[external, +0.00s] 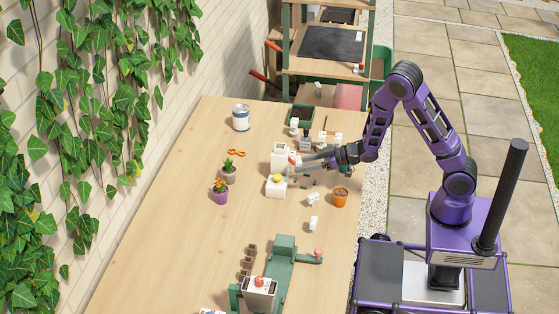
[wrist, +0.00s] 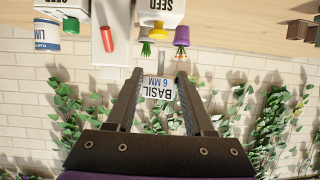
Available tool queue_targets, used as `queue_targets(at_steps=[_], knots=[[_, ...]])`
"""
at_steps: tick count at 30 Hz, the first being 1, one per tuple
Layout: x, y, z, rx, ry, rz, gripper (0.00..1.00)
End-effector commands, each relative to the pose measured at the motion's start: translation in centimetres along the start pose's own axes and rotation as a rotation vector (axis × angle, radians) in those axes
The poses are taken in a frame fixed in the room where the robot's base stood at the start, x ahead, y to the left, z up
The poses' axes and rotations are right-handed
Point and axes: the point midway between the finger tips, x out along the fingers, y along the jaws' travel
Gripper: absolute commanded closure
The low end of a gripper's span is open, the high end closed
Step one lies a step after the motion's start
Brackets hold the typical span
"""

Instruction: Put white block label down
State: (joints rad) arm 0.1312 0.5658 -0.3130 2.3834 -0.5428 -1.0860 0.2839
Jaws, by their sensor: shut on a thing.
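My gripper (external: 307,161) reaches in low over the right half of the wooden table, beside a tall white box. In the wrist view, my gripper (wrist: 160,74) is shut on a small white block label (wrist: 158,87) printed "BASIL 6 MM". The label sits between the fingertips, with its lettering turned sideways. In the external view the label is too small and too close to the fingers and the white box to make out clearly. I cannot tell whether the label touches the table.
The tall white box (external: 278,158) and a white box with a yellow knob (external: 276,188) stand left of my gripper. An orange pot (external: 340,196) is close on the right. A green machine (external: 285,255) stands in front. The table's left side is mostly clear.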

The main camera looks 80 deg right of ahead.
Motion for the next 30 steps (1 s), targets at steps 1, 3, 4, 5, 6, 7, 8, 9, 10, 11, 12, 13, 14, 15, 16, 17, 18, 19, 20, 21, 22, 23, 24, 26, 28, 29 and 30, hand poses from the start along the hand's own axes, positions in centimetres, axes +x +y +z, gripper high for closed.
queue_targets(at_steps=[1, 3, 4, 5, 6, 7, 8, 9, 10, 11, 12, 13, 14, 15, 16, 17, 18, 19, 20, 21, 22, 23, 24, 26, 28, 29, 30], knots=[[-0.8, 1.6, 0.5, 0.002, 0.001, 0.004, 0.99], [-1.9, 3.1, 0.9, -0.001, 0.003, -0.006, 0.99], [-2.4, 3.6, 1.1, -0.003, 0.003, -0.01, 0.99], [-2.8, 4.1, 1.3, -0.004, 0.003, -0.014, 0.99], [-3.4, 4.7, 1.5, -0.006, 0.005, -0.02, 0.99], [-3.8, 5.0, 1.7, -0.007, 0.004, -0.024, 0.99], [-4.1, 5.3, 1.8, -0.009, 0.004, -0.028, 0.99], [-4.6, 5.7, 2.0, -0.011, 0.004, -0.032, 0.99], [-4.9, 5.9, 2.1, -0.011, 0.004, -0.034, 0.99], [-5.1, 6.1, 2.2, -0.013, 0.004, -0.038, 0.99], [-5.4, 6.3, 2.3, -0.013, 0.005, -0.04, 0.99], [-5.6, 6.4, 2.4, -0.014, 0.005, -0.042, 0.99], [-5.7, 6.5, 2.6, -0.015, 0.004, -0.044, 0.99], [-5.7, 6.6, 2.9, -0.015, 0.003, -0.046, 0.99], [-5.6, 6.6, 3.2, -0.015, 0.002, -0.047, 0.99], [-5.5, 6.6, 3.7, -0.015, 0.001, -0.048, 0.99], [-5.3, 6.6, 4.3, -0.014, 0.0, -0.049, 0.99], [-5.1, 6.6, 4.9, -0.014, 0.0, -0.05, 0.99], [-4.9, 6.6, 5.5, -0.014, -0.001, -0.05, 0.99], [-4.6, 6.6, 6.0, -0.015, 0.0, -0.049, 0.99], [-4.4, 6.7, 6.5, -0.015, 0.001, -0.049, 0.99], [-4.2, 6.6, 6.9, -0.015, 0.0, -0.049, 0.99], [-4.1, 6.6, 7.3, -0.016, 0.002, -0.05, 0.99], [-3.9, 6.7, 7.8, -0.017, 0.002, -0.049, 0.99], [-3.7, 6.7, 8.1, -0.017, 0.003, -0.048, 0.99], [-3.6, 6.7, 8.3, -0.017, 0.003, -0.048, 0.99], [-3.5, 6.7, 8.7, -0.016, 0.003, -0.048, 0.99]])
